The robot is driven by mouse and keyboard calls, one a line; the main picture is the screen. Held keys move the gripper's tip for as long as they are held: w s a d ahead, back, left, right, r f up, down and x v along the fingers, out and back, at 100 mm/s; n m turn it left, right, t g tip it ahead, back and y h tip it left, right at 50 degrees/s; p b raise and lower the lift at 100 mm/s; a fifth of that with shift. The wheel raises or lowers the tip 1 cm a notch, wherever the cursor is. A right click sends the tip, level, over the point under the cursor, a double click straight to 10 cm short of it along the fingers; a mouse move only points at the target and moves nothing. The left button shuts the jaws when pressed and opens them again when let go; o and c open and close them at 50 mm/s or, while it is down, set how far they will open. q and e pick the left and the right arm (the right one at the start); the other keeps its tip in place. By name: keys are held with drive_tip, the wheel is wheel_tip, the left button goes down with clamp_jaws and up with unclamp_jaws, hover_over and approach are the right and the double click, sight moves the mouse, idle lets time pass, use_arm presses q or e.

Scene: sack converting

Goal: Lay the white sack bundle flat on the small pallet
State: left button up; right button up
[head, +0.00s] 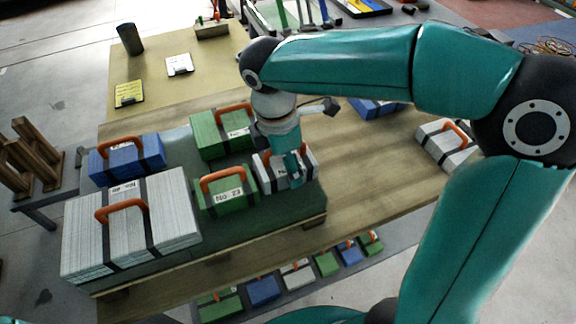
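A white sack bundle (308,164) with dark straps and an orange handle is at the right end of the low pallet (222,238), which has a dark green top. It looks level, beside a green bundle marked No. 23 (228,197). I cannot tell whether its underside touches the pallet. My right gripper (292,174) points down over the middle of this bundle, at its handle, and hides part of both. Whether its fingers are closed on the handle is hidden. My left gripper is not in view.
The pallet also bears a large white stack (175,215), a blue bundle (127,160) and another green bundle (208,135). Another white bundle (437,148) lies at the table's right. Several small bundles (297,275) line a lower surface in front. Bare tabletop (370,165) lies right of the pallet.

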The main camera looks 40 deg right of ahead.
drive_tip(key=shift+f, duration=0.85)
drive_tip(key=o, duration=1.2)
drive_tip(key=r, duration=0.4)
drive_tip(key=a+r+p, duration=0.1)
drive_tip(key=r, duration=0.7)
drive_tip(key=shift+w+a, duration=0.15)
drive_tip(key=shift+a, duration=0.05)
